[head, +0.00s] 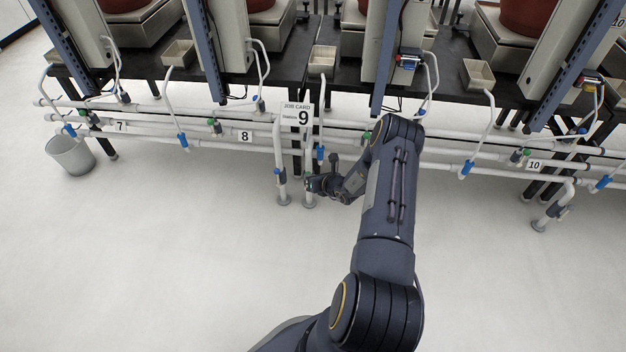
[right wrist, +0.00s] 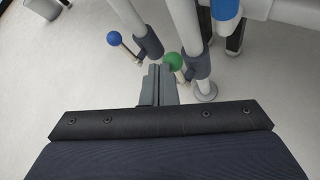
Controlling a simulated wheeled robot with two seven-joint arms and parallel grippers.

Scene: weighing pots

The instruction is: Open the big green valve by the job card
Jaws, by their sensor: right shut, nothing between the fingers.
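The job card (head: 298,115), marked 9, hangs on the pipework at the middle of the bench front. Below it two upright pipes stand on the floor. In the right wrist view, a lever with a green ball knob (right wrist: 174,62) sits on the nearer upright pipe (right wrist: 192,45); a lever with a blue ball knob (right wrist: 114,38) sits on the other. My right gripper (head: 317,184) is low beside these pipes. Its fingers (right wrist: 158,72) are shut and empty, with the green knob just right of their tips; I cannot tell whether they touch. My left gripper is not in view.
Horizontal white pipes (head: 220,143) with small blue and green valves run along the black bench. Number plates 7, 8 and 10 (head: 533,164) mark other sections. A grey bucket (head: 71,155) stands at left. The floor in front is clear.

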